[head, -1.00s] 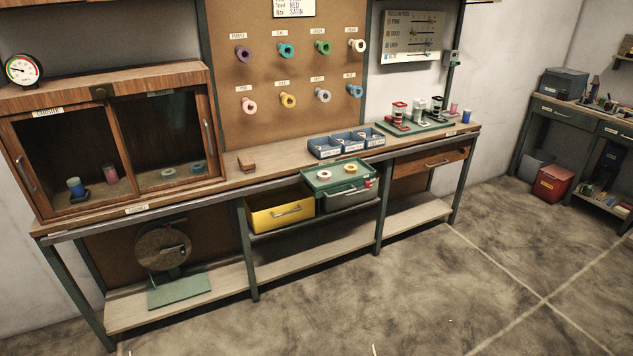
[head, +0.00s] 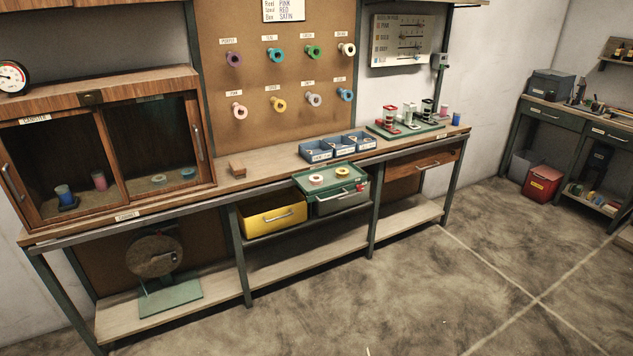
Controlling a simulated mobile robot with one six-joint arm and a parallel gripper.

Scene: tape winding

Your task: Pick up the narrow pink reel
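Several pink things are in the head view, and I cannot tell which is the narrow pink reel. A pale pink reel (head: 239,111) hangs on a peg of the brown board, lower row, far left. A pink reel (head: 99,180) stands in the cabinet next to a blue one. A small pink reel (head: 443,109) stands at the bench's right end. A pale pinkish ring (head: 316,179) lies on the green-topped box (head: 356,178) beside a yellow ring. My gripper is not in view.
The long bench (head: 262,166) runs along the wall, with the glass-fronted cabinet (head: 116,213) on its left. Blue bins (head: 318,151) and a green rack tray (head: 385,134) stand on it. A yellow drawer (head: 272,220) sits below. The concrete floor in front is clear.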

